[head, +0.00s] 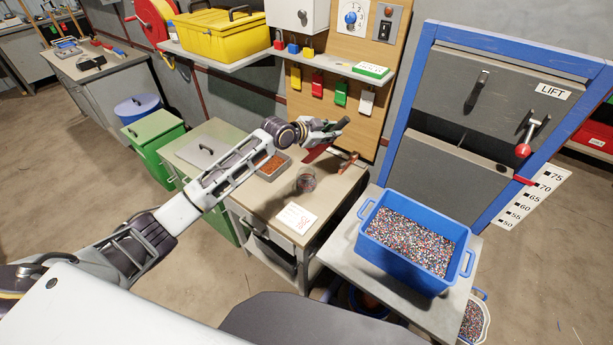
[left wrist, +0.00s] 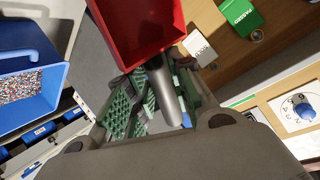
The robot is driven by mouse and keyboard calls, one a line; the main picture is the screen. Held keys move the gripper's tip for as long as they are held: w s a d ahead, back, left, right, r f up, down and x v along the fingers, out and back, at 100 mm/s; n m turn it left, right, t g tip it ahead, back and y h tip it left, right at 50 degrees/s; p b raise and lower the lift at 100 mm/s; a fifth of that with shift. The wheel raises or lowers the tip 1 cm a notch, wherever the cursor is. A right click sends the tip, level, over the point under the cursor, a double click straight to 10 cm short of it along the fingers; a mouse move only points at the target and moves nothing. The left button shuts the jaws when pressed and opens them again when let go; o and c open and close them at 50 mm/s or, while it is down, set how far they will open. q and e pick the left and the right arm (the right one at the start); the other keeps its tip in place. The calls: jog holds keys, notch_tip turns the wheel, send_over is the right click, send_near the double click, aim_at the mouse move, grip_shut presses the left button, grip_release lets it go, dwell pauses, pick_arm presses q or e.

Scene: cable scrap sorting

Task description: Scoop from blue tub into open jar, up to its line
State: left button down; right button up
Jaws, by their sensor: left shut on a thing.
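The blue tub (head: 405,268), full of mixed coloured granules, stands on a light table at the right; part of it also shows in the left wrist view (left wrist: 28,108). The clear jar (head: 305,180) stands on the workbench, left of the tub. My left gripper (head: 333,133) is shut on the grey handle (left wrist: 163,92) of a red scoop (left wrist: 140,38). It holds the scoop above the back of the workbench, beyond the jar. No granules show in the scoop. The jar's line is too small to make out. My right gripper is not in view.
A tray of orange-brown bits (head: 272,165) and a white card (head: 296,217) lie on the workbench (head: 255,200) near the jar. A shelf (head: 330,66) and hanging coloured tags are behind the gripper. A blue-framed lift (head: 480,110) stands behind the tub.

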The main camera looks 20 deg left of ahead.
pick_arm(q)
jog(key=shift+w+d+f+m+g+y+p, duration=0.1)
jog(key=shift+d+m+y+p, duration=0.1)
jog(key=shift+d+p, duration=0.25)
jog(key=shift+s+d+f+m+g+y+p, duration=0.1)
jog(key=shift+d+y+p, duration=0.15)
jog(key=shift+p, duration=0.35)
jog(key=shift+w+d+f+m+g+y+p, duration=0.1)
jog(key=shift+d+y+p, duration=0.05)
jog(key=shift+d+p, duration=0.3)
jog(key=shift+w+d+f+m+y+p, duration=0.1)
jog(key=shift+d+f+m+y+p, duration=0.1)
jog(key=shift+d+f+y+p, duration=0.25)
jog(key=shift+w+d+f+m+y+p, duration=0.1)
jog(key=shift+d+f+m+y+p, duration=0.15)
jog(key=shift+d+p, duration=0.4)
jog(key=shift+a, duration=0.1)
jog(key=shift+w+d+f+m+g+y+p, duration=0.1)
jog(key=shift+d+f+m+g+y+p, duration=0.25)
jog(key=shift+d+y+p, duration=0.4)
jog(key=shift+d+f+m+g+y+p, duration=0.15)
jog(key=shift+d+f+m+y+p, duration=0.35)
jog(key=shift+d, duration=0.35)
